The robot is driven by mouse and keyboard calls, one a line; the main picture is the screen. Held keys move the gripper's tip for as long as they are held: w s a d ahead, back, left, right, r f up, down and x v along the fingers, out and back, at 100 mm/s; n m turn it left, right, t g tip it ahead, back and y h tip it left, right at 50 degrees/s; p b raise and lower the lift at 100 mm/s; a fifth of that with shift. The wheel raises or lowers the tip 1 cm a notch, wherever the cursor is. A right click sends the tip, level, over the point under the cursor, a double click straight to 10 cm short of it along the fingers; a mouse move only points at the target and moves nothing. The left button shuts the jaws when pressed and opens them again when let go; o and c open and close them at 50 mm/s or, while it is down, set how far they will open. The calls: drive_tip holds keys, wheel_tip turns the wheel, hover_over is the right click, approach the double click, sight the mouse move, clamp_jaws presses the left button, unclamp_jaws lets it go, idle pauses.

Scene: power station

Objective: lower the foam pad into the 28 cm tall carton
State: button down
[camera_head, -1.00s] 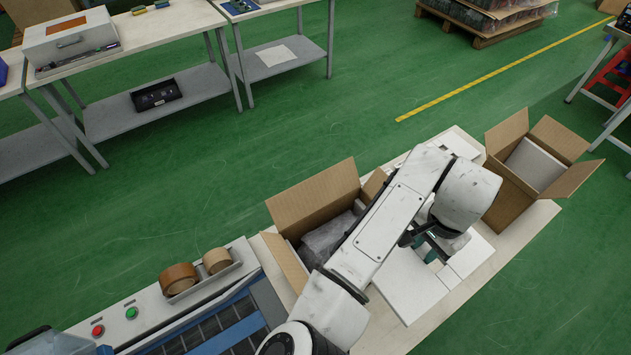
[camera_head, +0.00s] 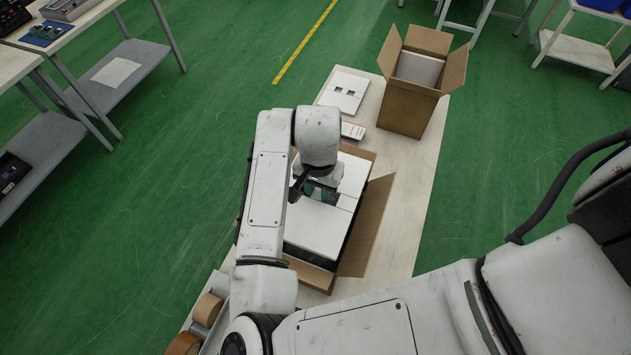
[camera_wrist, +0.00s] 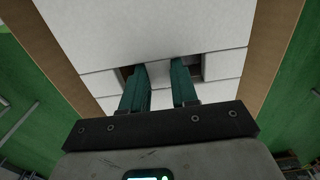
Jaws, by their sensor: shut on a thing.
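The white foam pad (camera_head: 318,226) is held level over the opening of the near open carton (camera_head: 367,228), between its flaps. A dark gap shows along the pad's near and right edges; I cannot tell how far inside the rim it is. My gripper (camera_head: 318,192) is shut on the pad's middle. In the wrist view its green fingers (camera_wrist: 158,68) reach into the two slots of the pad (camera_wrist: 150,30), and brown carton cardboard (camera_wrist: 274,40) shows on both sides. The pad hides the carton's contents. The carton's height cannot be read.
A second open carton (camera_head: 408,106) with a grey-white piece inside stands at the bench's far right. A slotted white pad (camera_head: 345,91) and a small white item (camera_head: 353,131) lie beyond the near carton. Tape rolls (camera_head: 207,309) sit at lower left. The bench's right strip (camera_head: 405,210) is clear.

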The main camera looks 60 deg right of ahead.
wheel_tip(320, 180, down, 14)
drive_tip(key=b, duration=0.6)
drive_tip(key=shift+d+r+b, duration=0.1)
drive_tip(key=shift+r+b, duration=0.15)
drive_tip(key=shift+b, duration=0.1)
drive_tip(key=c, duration=0.8)
unclamp_jaws()
wheel_tip(320, 180, up, 6)
drive_tip(key=p, duration=0.5)
drive_tip(key=shift+r+p, duration=0.9)
drive_tip(key=shift+r, duration=0.55)
wheel_tip(320, 180, up, 13)
drive_tip(key=shift+r, duration=0.1)
drive_tip(key=shift+s, duration=0.15)
